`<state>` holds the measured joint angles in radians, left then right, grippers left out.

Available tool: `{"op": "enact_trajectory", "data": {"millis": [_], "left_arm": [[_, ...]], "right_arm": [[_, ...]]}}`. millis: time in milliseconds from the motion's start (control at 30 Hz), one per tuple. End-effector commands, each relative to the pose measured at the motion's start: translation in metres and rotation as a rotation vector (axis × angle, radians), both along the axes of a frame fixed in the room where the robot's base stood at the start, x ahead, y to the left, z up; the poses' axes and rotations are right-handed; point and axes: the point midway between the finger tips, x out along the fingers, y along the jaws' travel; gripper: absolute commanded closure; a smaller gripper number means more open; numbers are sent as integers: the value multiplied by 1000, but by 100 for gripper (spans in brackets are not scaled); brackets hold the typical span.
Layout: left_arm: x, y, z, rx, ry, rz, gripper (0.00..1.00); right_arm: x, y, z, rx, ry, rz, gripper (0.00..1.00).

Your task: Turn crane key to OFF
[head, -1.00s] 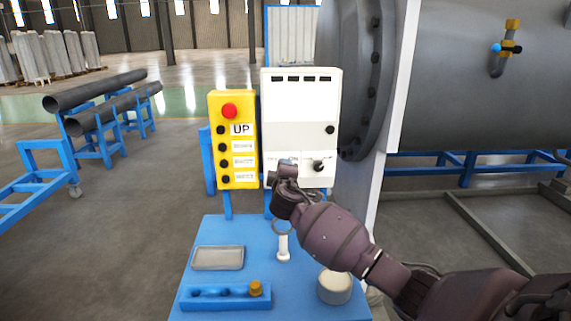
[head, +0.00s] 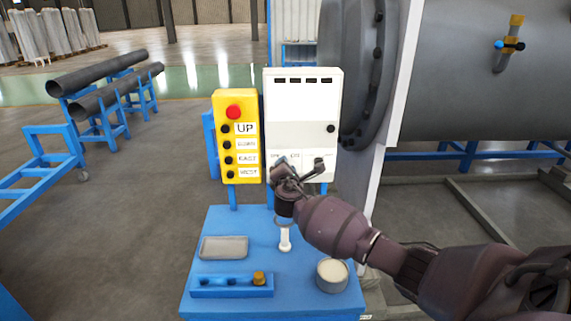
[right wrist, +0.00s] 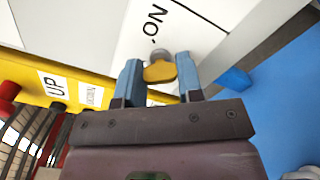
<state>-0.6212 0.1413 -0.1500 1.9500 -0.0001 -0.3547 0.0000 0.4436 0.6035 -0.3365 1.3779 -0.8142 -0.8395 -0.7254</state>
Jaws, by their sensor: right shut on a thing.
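The crane key (right wrist: 160,71) has a yellow head and sits in the white panel face beside a printed "ON" label (right wrist: 157,20) in the right wrist view. My right gripper (right wrist: 159,74) has blue fingers on both sides of the key head and is shut on it. In the head view my right gripper (head: 281,165) is at the lower left of the white control box (head: 301,105). It hides the key and part of the labels there. An "OFF" label cannot be made out. My left gripper is not in view.
A yellow button box (head: 237,200) with a red button (head: 233,111) stands just left of the control box. A dark lever (head: 319,164) is right of my gripper. The blue table (head: 225,222) below holds a grey tray (head: 224,248) and a round container (head: 332,275).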

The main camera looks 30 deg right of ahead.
Motion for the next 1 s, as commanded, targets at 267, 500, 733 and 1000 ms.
{"op": "enact_trajectory", "data": {"millis": [267,500,733,1000], "left_arm": [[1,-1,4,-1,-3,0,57],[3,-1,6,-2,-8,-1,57],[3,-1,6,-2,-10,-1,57],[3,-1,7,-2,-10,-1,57]], "right_arm": [[0,0,0,-94,59,-1,90],[0,0,-1,-121,75,-1,90],[0,0,-1,-122,76,-1,90],[0,0,-1,-122,75,-1,43]]}}
